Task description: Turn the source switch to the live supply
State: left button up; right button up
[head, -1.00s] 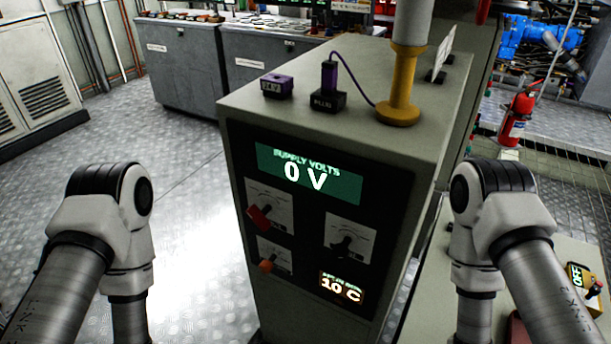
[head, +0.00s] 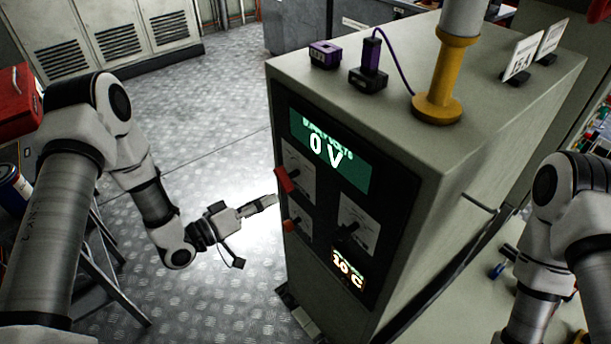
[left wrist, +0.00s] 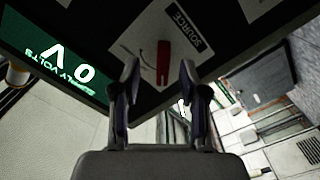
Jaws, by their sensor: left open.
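The source switch is a red handle (head: 283,180) on a pale plate at the upper left of the cabinet's dark front panel. In the left wrist view the red handle (left wrist: 163,62) shows on a plate marked SOURCE. My left gripper (head: 270,203) is at the panel's left edge, just left of and below the handle in the head view. In the left wrist view the two fingers of this gripper (left wrist: 160,76) are spread, with the handle showing between and beyond their tips; contact cannot be told. The supply display (head: 330,150) reads 0 V. My right gripper is out of view.
Below the switch is a smaller orange-red knob (head: 289,225), and to its right a black knob (head: 350,231). A small display (head: 348,268) reads 10 C. A yellow post (head: 440,85) stands on the cabinet top. The floor left of the cabinet is open.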

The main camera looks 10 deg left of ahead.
aim_at(280, 182)
pick_arm(q)
jog(key=shift+w+a+r+t, duration=0.15)
jog(key=shift+w+a+r, duration=0.2)
jog(key=shift+w, duration=0.15)
jog(key=shift+w+a+r+t, duration=0.15)
jog(key=shift+w+a+r, duration=0.15)
jog(key=shift+w, duration=0.2)
jog(key=p+x, duration=0.1)
jog(key=x, duration=0.5)
jog(key=shift+d, duration=0.3)
jog(key=shift+a+f, duration=0.15)
jog(key=shift+a, duration=0.05)
jog(key=shift+d, duration=0.15)
grip_shut()
